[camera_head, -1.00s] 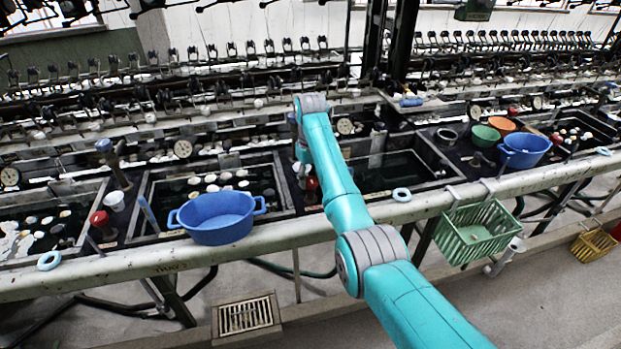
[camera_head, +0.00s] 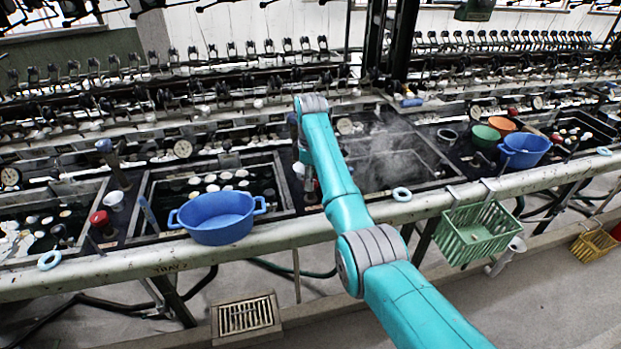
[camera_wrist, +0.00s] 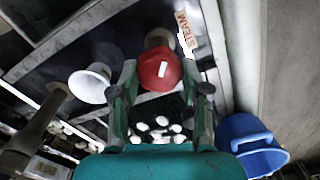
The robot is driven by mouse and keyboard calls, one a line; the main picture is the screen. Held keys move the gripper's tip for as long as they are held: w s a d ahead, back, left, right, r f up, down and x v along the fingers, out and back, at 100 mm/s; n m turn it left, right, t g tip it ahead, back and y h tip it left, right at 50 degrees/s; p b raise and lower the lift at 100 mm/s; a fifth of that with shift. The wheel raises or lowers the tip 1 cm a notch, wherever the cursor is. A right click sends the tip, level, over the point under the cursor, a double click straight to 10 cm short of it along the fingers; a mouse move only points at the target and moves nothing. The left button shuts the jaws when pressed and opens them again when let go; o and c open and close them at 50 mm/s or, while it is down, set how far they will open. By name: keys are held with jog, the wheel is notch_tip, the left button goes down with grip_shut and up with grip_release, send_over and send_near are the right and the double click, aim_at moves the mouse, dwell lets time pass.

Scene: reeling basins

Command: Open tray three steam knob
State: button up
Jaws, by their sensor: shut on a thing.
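The red steam knob (camera_wrist: 160,70) with a white mark sits between my gripper's (camera_wrist: 163,92) two fingers in the wrist view. The fingers are shut on it from both sides. A tag reading STEAM (camera_wrist: 187,32) lies just beyond the knob. In the head view my arm hides most of the gripper and the knob. White steam hangs over the basin (camera_head: 449,177) right of my arm.
A white cup (camera_wrist: 92,84) stands left of the knob in the wrist view. A blue tub (camera_head: 216,217) sits on the basin's front edge. A green basket (camera_head: 478,232) hangs from the front rail (camera_head: 330,228). Another blue tub (camera_head: 525,150) stands farther right.

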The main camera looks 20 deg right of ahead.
jog(key=n, duration=0.7)
dwell(0.5)
jog(key=o, duration=1.1)
jog(key=shift+o, duration=0.2)
jog(key=shift+r, duration=3.75)
